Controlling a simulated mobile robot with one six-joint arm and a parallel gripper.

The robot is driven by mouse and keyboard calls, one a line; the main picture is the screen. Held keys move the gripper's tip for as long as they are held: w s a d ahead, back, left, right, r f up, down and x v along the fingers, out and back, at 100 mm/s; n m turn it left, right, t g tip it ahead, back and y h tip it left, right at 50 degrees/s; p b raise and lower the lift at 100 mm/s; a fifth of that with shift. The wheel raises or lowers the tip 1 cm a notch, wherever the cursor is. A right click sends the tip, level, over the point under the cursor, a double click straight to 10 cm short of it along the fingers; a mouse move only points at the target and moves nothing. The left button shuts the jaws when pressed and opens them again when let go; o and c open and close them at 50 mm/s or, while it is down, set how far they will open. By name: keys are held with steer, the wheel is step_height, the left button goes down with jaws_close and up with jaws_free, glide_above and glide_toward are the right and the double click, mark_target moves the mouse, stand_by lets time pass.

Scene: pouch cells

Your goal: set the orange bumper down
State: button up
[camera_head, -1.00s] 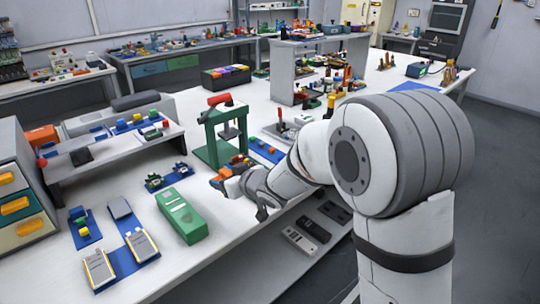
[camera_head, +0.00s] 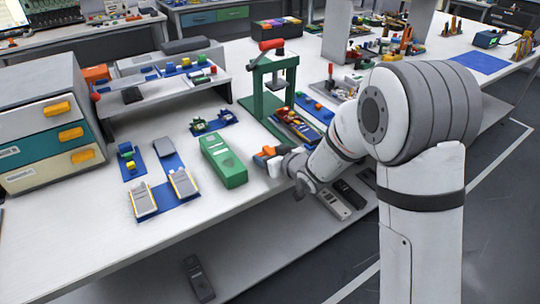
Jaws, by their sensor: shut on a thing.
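The orange bumper (camera_head: 267,151) shows as a small orange piece at the end of my arm, above the front part of the white bench. My gripper (camera_head: 275,158) is shut on it; the fingers are small in the picture and partly hidden by the wrist. The gripper is just right of the green box and in front of the green press. I cannot tell how high the bumper is above the bench top.
A green box (camera_head: 223,160) lies left of my gripper. A green press (camera_head: 270,85) with a red handle stands behind it, beside a tray of coloured parts (camera_head: 297,124). Two pouch cells (camera_head: 143,201) lie at the left. The white bench top (camera_head: 215,207) is clear toward the front edge.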

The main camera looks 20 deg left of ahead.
steer(key=shift+f, duration=0.2)
steer(key=o, duration=0.9)
steer(key=shift+o, duration=0.2)
steer(key=shift+r, duration=0.1)
steer(key=shift+s+d+r, duration=0.15)
steer(key=shift+d+r, duration=0.05)
steer(key=shift+r, duration=0.1)
steer(key=v, duration=1.1)
steer(key=shift+d+p, duration=0.2)
steer(key=shift+p, duration=0.25)
steer(key=s+d+r+m+h, duration=0.15)
steer(key=d+m+h, duration=0.5)
steer(key=d, duration=1.15)
steer(key=s+d+r+m+g+h, duration=0.1)
steer(key=s+d+g+h, duration=0.1)
steer(key=s, duration=0.7)
steer(key=s+d+r+m+g+h, duration=0.1)
steer(key=s+d+g, duration=0.3)
steer(key=s, duration=0.5)
steer(key=shift+s+d+r+m+g+h, duration=0.2)
steer(key=shift+d+r+m+g+h, duration=0.2)
steer(key=shift+d+m, duration=0.4)
